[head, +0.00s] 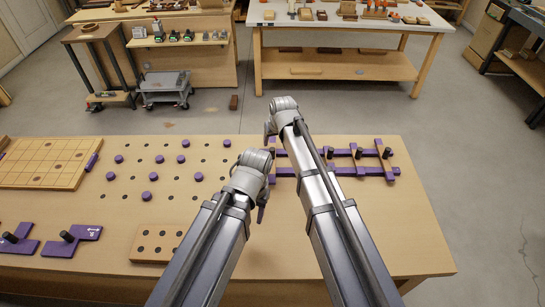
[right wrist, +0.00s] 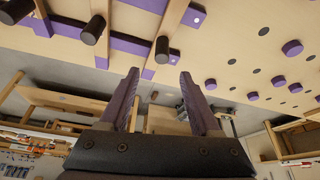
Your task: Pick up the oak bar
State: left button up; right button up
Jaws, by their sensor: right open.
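Light wooden bars lie across purple rails (head: 345,171) at the bench's right side in the head view; one such bar (head: 384,160) is at the right end. I cannot tell which is the oak bar. In the right wrist view a wooden bar (right wrist: 172,18) crosses the purple rails near black knobs (right wrist: 162,50). My right gripper (right wrist: 160,100) is open, with nothing between its two purple fingers. In the head view it hangs near the bench's far edge, left of the rails, largely hidden by its arm. My left gripper (head: 262,204) is above the bench's middle; its jaw opening is hidden.
Purple discs (head: 153,177) and dark holes spread left of my arms. A wooden grid board (head: 45,165) lies at the far left, purple plates with black knobs (head: 68,237) at the front left, and a holed block (head: 158,240) near my left arm. The bench's front right is clear.

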aim_at(272, 149)
pick_arm(q)
jog(key=shift+f+b, duration=3.65)
jog(key=shift+f, duration=0.1)
pick_arm(e)
jog(key=shift+s+x, duration=0.15)
jog(key=shift+x, duration=1.8)
jog(key=shift+s+x, duration=0.15)
jog(key=shift+x, duration=1.85)
pick_arm(q)
jog(key=shift+r, duration=0.1)
pick_arm(e)
grip_shut()
